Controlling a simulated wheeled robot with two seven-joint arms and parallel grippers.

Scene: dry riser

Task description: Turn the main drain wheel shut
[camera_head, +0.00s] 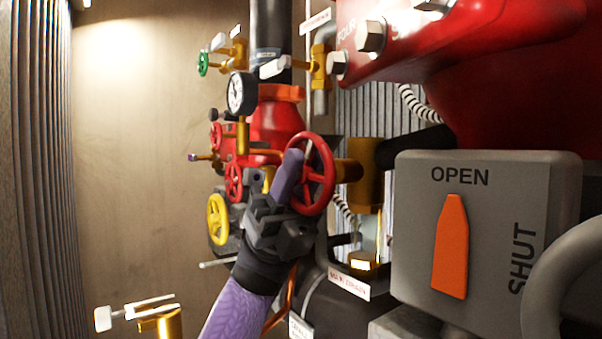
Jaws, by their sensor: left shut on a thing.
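The main drain wheel is most likely the red spoked handwheel (327,186) at the centre, on a brass valve (366,180). A white label (349,283) that seems to read MAIN DRAIN is below it. My left gripper (287,180) comes up from below on a purple arm and is shut on the wheel's left rim. Its fingers hide part of the rim and spokes. The exact contact is partly hidden. My right gripper is not in view.
A grey box (515,200) marked OPEN and SHUT, with its orange pointer (451,245) near OPEN, stands close at right. Smaller red wheels (234,181), a yellow wheel (217,219) and a gauge (242,93) are at left. Open space lies farther left.

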